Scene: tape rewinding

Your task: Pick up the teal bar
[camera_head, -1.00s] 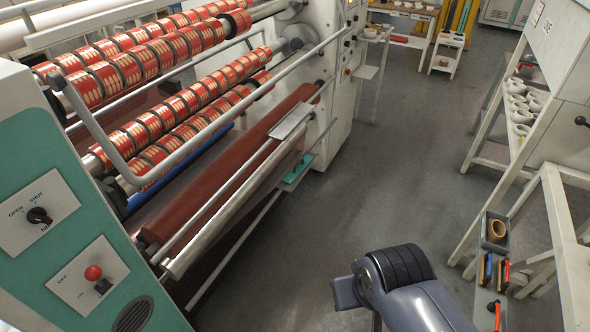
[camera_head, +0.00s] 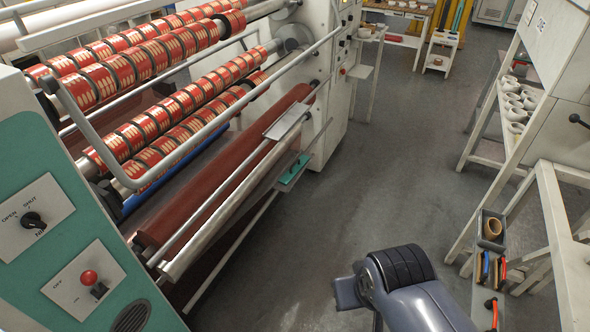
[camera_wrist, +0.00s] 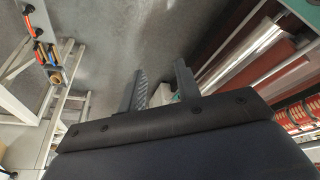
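In the head view my arm is at the bottom right, well apart from the bar, and the fingers are out of that view. I cannot clearly make out the bar in the wrist view.
The machine carries rows of red-and-gold tape rolls (camera_head: 135,137) and long rods on the left. A grey rack (camera_head: 486,270) with tools stands by a white bench frame (camera_head: 560,240) on the right. Grey floor (camera_head: 370,170) lies open between them.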

